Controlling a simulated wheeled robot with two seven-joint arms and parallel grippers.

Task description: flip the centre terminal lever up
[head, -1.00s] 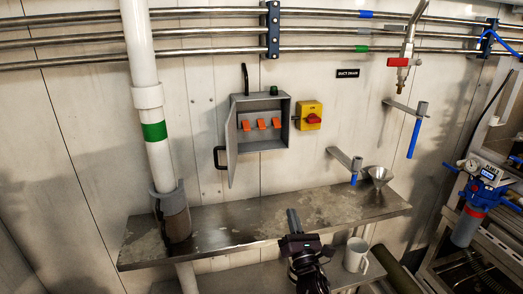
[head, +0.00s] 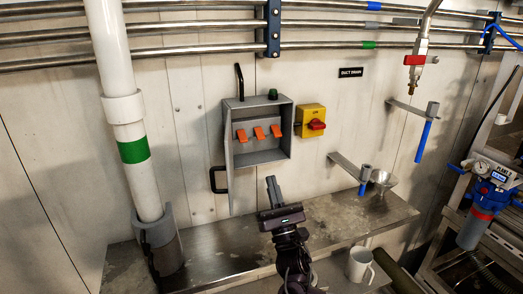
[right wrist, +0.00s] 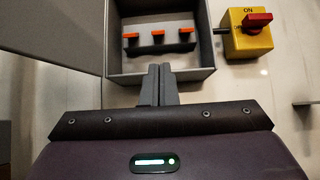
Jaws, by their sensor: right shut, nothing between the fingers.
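Three orange levers sit in a row inside an open grey wall box (head: 262,158). The centre lever (head: 259,133) is between the left lever (head: 241,136) and the right lever (head: 276,131). The centre lever also shows in the right wrist view (right wrist: 158,37). My right gripper (head: 271,181) is shut and empty, below and in front of the box. In the right wrist view its closed fingertips (right wrist: 159,68) overlap the box's lower edge, below the centre lever and apart from it. My left gripper is not in view.
The box door (head: 227,160) hangs open on the left. A yellow switch with a red knob (head: 312,121) is right of the box. Below are a metal shelf (head: 320,222), a funnel (head: 383,179) and a mug (head: 359,264). A white pipe (head: 122,110) stands left.

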